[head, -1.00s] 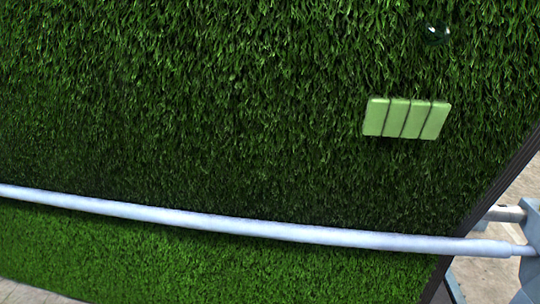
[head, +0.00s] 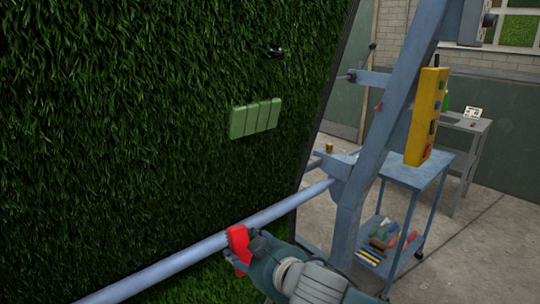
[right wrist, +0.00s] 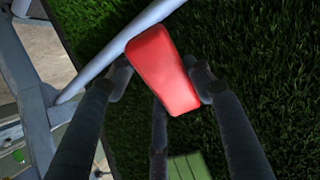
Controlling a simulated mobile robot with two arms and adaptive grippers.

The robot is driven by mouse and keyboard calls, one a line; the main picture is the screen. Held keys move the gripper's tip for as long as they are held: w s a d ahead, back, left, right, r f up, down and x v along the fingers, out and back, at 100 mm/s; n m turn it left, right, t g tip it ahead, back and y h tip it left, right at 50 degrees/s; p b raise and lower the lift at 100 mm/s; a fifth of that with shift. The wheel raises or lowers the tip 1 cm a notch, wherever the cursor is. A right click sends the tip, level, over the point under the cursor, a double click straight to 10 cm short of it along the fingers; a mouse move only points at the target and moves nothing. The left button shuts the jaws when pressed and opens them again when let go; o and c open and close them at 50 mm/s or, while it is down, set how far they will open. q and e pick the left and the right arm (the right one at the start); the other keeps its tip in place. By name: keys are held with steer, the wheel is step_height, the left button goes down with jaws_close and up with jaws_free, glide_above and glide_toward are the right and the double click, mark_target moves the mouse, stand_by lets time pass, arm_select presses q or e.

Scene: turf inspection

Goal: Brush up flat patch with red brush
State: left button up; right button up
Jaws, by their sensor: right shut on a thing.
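My right gripper (head: 243,252) is shut on the red brush (head: 239,240), low in the head view, in front of the upright turf panel (head: 120,110) and close to the pale rail. In the right wrist view the gripper's dark fingers (right wrist: 161,82) hold the brush (right wrist: 163,68) from both sides. Its bristles cannot be made out. A pale green block of several strips (head: 256,118) is on the turf, above the brush in the head view; it also shows in the right wrist view (right wrist: 188,166). I cannot tell which turf is the flat patch. My left gripper is out of view.
A pale blue rail (head: 165,268) crosses low in front of the turf and meets a slanted blue frame post (head: 385,125). A yellow control box (head: 427,117) hangs on the right. A blue cart (head: 408,172) with tools on its lower shelf stands behind. Concrete floor is open at right.

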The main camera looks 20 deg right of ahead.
steer(key=w+d+r+t+y, duration=0.1)
steer(key=d+r+t, duration=0.2)
steer(key=r, duration=0.4)
steer(key=w+d+r+t+y+p, duration=0.1)
steer(key=d+r+t, duration=0.15)
steer(key=r, duration=0.45)
steer(key=w+d+r+t+y, duration=0.1)
steer(key=d+r+t, duration=0.15)
steer(key=r, duration=0.45)
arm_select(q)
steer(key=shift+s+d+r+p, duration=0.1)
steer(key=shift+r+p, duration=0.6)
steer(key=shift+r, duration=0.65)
arm_select(e)
steer(key=a+x, duration=0.1)
steer(key=x, duration=0.7)
steer(key=shift+s+n+t, duration=0.15)
steer(key=shift+n+t, duration=0.15)
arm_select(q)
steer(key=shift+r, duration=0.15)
arm_select(e)
steer(key=shift+f, duration=0.1)
arm_select(q)
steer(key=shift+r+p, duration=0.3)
steer(key=shift+p, duration=0.2)
arm_select(e)
steer(key=shift+x, duration=1.35)
steer(key=shift+f, duration=0.1)
